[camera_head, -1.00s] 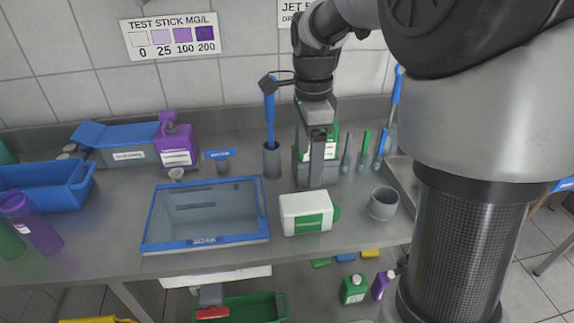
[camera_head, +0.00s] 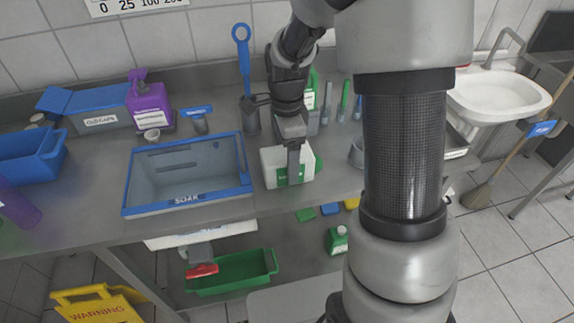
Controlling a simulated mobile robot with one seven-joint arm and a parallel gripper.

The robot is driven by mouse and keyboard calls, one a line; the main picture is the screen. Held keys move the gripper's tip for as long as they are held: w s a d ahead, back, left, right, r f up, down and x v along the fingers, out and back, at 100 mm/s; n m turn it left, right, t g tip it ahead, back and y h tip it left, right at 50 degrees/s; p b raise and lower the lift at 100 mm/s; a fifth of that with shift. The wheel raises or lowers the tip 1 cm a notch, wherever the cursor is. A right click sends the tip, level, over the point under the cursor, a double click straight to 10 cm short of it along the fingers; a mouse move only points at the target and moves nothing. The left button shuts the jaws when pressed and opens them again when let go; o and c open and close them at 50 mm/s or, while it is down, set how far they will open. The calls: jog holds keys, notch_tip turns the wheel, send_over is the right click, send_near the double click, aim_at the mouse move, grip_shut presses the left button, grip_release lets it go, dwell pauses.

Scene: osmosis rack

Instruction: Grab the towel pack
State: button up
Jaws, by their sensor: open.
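The white pack with a green label (camera_head: 272,168), which looks like the towel pack, sits on the grey counter just right of the blue-rimmed SOAK basin. A green round end shows at its right side. My gripper (camera_head: 294,178) points down in front of or over the pack and covers its middle. It is open, with nothing seen between its fingers. Whether a finger touches the pack cannot be told from this view.
The SOAK basin (camera_head: 190,205) stands close at left. A grey cup (camera_head: 356,152) is partly hidden behind my arm at right. A purple jug (camera_head: 150,106) and upright brushes stand behind. A green tray (camera_head: 232,274) is on the lower shelf.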

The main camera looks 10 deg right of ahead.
jog(key=shift+f, duration=0.45)
jog(key=shift+c, duration=0.3)
jog(key=c, duration=1.2)
jog(key=shift+r, duration=0.1)
